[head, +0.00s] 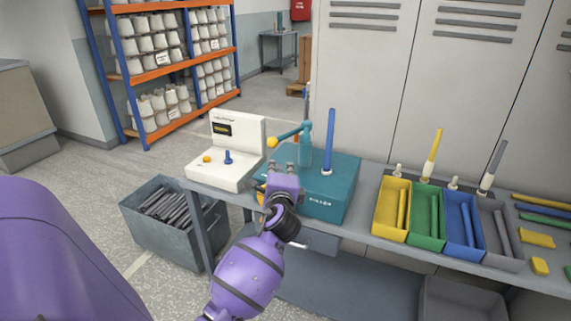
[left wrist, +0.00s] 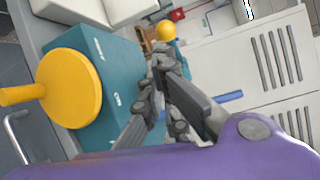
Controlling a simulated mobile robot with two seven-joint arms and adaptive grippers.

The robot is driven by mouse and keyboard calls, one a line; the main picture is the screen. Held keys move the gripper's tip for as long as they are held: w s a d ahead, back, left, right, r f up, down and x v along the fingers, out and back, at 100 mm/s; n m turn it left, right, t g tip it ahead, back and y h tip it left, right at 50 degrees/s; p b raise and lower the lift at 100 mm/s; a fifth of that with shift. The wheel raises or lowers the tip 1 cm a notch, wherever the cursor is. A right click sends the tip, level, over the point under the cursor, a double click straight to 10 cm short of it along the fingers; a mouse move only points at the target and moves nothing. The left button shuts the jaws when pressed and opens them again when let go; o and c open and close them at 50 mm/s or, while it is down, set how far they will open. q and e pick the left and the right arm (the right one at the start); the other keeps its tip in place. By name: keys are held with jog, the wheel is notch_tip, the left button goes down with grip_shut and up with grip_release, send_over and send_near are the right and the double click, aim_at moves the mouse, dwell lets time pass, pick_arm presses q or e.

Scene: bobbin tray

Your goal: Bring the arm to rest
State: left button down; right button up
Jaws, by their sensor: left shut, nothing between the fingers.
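My left gripper (head: 284,165) stands in front of the teal winder box (head: 340,190), with its arm coming up from the bottom of the head view. Its fingers are shut and hold nothing; in the left wrist view the closed fingers (left wrist: 163,62) point toward the yellow knob (left wrist: 166,30) without visibly gripping it. The head view also shows this knob (head: 271,142) on the end of a teal lever. A yellow crank disc (left wrist: 70,88) with a handle is on the box's side and is mostly hidden by my gripper in the head view. My right gripper is not in view.
A white device (head: 240,135) stands left of the box. Yellow (head: 390,222), green (head: 424,228), blue (head: 460,240) and grey (head: 497,255) bins line the bench to the right. A blue spindle (head: 329,140) rises from the box. A grey crate (head: 140,215) sits on the floor.

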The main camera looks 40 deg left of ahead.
pick_arm(q)
jog(key=shift+s+a, duration=0.1)
jog(key=shift+s, duration=0.05)
dwell(0.4)
jog(key=d+f+n+t+h, duration=0.1)
jog(key=d+f+n+h, duration=0.4)
jog(key=d, duration=0.5)
jog(key=s+d+f+n+g+h+p, duration=0.1)
jog(key=s+d+f+h, duration=0.1)
jog(key=s+d+f, duration=0.3)
jog(key=s+d+f+n+h, duration=0.1)
jog(key=s+d+f+h, duration=0.15)
jog(key=s+f, duration=0.4)
jog(key=s+d+f+n+g, duration=0.1)
jog(key=s+d+f, duration=0.2)
jog(key=s, duration=0.7)
jog(key=s+d+f+n+g+h+p, duration=0.1)
jog(key=s+d+f+n+g, duration=0.1)
jog(key=s+f, duration=0.5)
jog(key=s+d+f+n+g, duration=0.2)
jog(key=s+d+f, duration=0.2)
jog(key=s, duration=0.9)
jog(key=shift+d+f+h, duration=0.2)
jog(key=shift+f+h, duration=0.15)
jog(key=shift+f, duration=0.4)
